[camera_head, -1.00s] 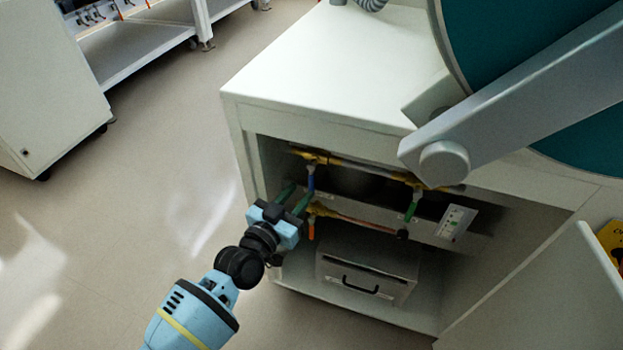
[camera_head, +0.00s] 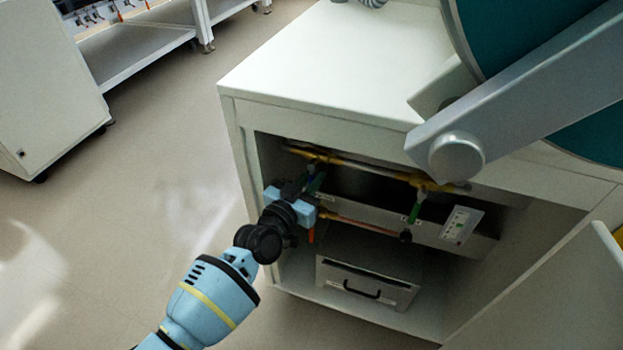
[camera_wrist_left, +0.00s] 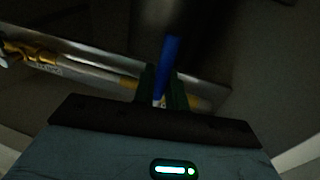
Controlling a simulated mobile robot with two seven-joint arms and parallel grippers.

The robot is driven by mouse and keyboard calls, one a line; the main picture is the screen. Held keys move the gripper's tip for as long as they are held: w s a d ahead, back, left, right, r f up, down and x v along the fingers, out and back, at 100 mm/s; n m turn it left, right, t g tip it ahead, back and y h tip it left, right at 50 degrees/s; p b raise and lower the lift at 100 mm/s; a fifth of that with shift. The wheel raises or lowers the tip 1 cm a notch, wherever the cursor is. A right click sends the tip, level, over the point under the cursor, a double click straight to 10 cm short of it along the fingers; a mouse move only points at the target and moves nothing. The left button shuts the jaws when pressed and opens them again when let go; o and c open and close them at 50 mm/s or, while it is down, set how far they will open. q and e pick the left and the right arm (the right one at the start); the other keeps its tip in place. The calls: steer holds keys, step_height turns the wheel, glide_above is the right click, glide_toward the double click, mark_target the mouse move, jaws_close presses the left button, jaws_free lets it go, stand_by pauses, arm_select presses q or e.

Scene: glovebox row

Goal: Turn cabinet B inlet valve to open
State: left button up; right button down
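The cabinet (camera_head: 232,150) stands open at the front, with brass valves and pipes inside. A blue valve handle (camera_wrist_left: 170,60) shows in the left wrist view between the two dark green fingers of my left gripper (camera_wrist_left: 164,90). The fingers stand apart on either side of it, and I cannot tell whether they touch it. In the head view my left gripper (camera_head: 307,184) reaches into the opening below the upper left brass valve (camera_head: 322,156) and hides the blue handle. A green handle (camera_head: 414,210) hangs at the right, and an orange handle (camera_head: 311,236) hangs lower left. My right gripper is not in view.
A grey drawer box (camera_head: 368,284) with a black handle sits below the pipes. A small label panel (camera_head: 461,224) is at the right. An open door (camera_head: 545,300) stands at the lower right. Floor (camera_head: 150,190) to the left is clear.

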arm_select(q)
jaws_close()
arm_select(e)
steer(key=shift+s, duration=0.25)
arm_select(q)
steer(key=shift+f, duration=0.1)
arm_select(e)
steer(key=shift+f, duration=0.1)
arm_select(q)
steer(key=shift+s+d+r+n+t+b, duration=0.2)
steer(key=shift+d+n+b, duration=0.25)
steer(key=shift+n, duration=0.8)
steer(key=shift+s+d+r+n+t+b, duration=0.1)
steer(key=shift+d+n+t+b, duration=0.3)
steer(key=shift+n, duration=0.8)
steer(key=shift+s+d+r+n+t+b, duration=0.1)
steer(key=shift+d+n+b, duration=0.35)
steer(key=shift+n, duration=0.8)
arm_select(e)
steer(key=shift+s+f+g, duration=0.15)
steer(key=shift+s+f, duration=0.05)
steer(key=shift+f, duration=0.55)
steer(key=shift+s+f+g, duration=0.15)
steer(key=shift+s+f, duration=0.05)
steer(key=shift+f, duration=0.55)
arm_select(q)
steer(key=shift+a, duration=0.15)
